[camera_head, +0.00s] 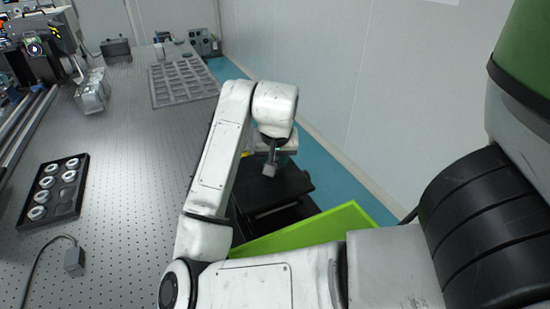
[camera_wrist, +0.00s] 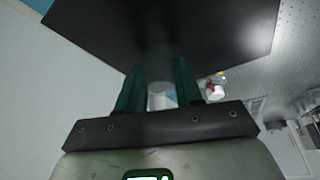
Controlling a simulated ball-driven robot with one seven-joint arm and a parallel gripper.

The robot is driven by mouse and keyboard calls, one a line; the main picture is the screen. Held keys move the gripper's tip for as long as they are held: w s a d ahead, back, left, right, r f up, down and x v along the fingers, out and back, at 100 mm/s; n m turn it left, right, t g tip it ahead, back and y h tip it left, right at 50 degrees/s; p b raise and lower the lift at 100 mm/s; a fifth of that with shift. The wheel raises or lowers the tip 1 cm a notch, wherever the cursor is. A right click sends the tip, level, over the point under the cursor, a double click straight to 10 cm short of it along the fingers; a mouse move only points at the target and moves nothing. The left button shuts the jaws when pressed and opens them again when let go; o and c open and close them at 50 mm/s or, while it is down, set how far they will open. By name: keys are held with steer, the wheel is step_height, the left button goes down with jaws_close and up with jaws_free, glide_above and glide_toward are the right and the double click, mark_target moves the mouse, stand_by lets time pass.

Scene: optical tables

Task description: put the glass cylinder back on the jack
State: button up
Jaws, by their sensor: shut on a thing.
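My gripper (camera_wrist: 160,82) has its two dark green fingers shut on the glass cylinder, a pale, see-through piece (camera_wrist: 160,92) between them in the wrist view. A flat black plate (camera_wrist: 165,30) lies beyond the fingertips there; it may be the jack's top, but I cannot tell for sure. In the head view my gripper (camera_head: 270,168) is over a black platform (camera_head: 294,184), beside the long table. The cylinder is not clear in the head view, and I cannot tell whether it touches the plate.
The perforated optical table (camera_head: 130,150) fills the left. It carries a black tray of round parts (camera_head: 54,190), a grey slotted tray (camera_head: 183,82), a metal block (camera_head: 91,95) and a small cabled box (camera_head: 73,261). A wall (camera_head: 335,75) stands close on the right.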

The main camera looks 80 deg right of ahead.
steer(key=o, duration=0.6)
steer(key=shift+f, duration=0.15)
steer(key=o, duration=0.5)
steer(key=v, duration=1.2)
steer(key=shift+p, duration=0.4)
steer(key=shift+s, duration=0.1)
